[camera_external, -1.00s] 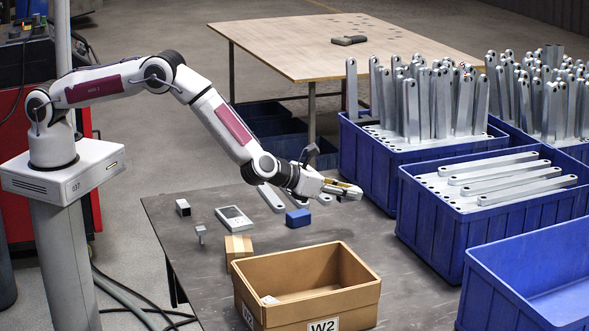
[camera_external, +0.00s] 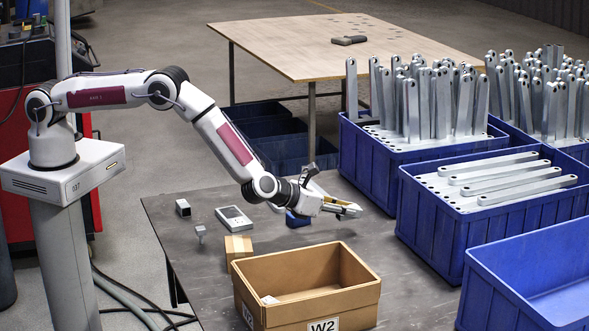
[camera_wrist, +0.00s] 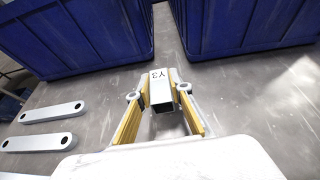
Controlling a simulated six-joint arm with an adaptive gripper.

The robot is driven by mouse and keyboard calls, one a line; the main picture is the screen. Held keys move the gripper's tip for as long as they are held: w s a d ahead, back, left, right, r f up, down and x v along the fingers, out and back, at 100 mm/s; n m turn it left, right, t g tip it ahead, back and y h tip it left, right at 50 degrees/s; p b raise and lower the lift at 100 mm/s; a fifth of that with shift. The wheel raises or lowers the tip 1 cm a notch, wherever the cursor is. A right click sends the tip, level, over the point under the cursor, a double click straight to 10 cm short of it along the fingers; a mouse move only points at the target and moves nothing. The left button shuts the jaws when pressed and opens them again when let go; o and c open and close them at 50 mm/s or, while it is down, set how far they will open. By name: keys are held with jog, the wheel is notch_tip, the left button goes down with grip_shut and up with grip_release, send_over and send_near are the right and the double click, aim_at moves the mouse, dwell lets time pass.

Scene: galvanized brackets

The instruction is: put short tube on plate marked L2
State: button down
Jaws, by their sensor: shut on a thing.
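My gripper (camera_wrist: 160,112) is shut on a short square metal tube (camera_wrist: 161,88), with its open dark end facing the wrist camera. Its upper face bears the mark Y3. In the external view my gripper (camera_external: 344,208) is over the grey table, right of the blue block; the tube is too small to make out there. Two flat galvanized plates with holed, rounded ends, an upper one (camera_wrist: 52,112) and a lower one (camera_wrist: 38,142), lie at the left in the wrist view. I see no L2 mark on either. In the external view my gripper hides the plates.
An open cardboard box marked W2 (camera_external: 250,287) stands at the front. Blue crates of brackets (camera_external: 425,215) line the right side. A blue block (camera_external: 297,219), a device with a screen (camera_external: 234,218) and a small carton (camera_external: 238,247) lie on the table.

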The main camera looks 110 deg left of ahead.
aim_at(346, 234)
jog(key=shift+f, duration=2.1)
jog(key=shift+f, duration=0.25)
jog(key=c, duration=1.8)
grip_release()
jog(key=shift+s, duration=0.1)
jog(key=shift+w+v, duration=0.25)
jog(key=shift+v, duration=3.8)
jog(key=shift+w+d, duration=0.1)
jog(key=shift+r, duration=0.15)
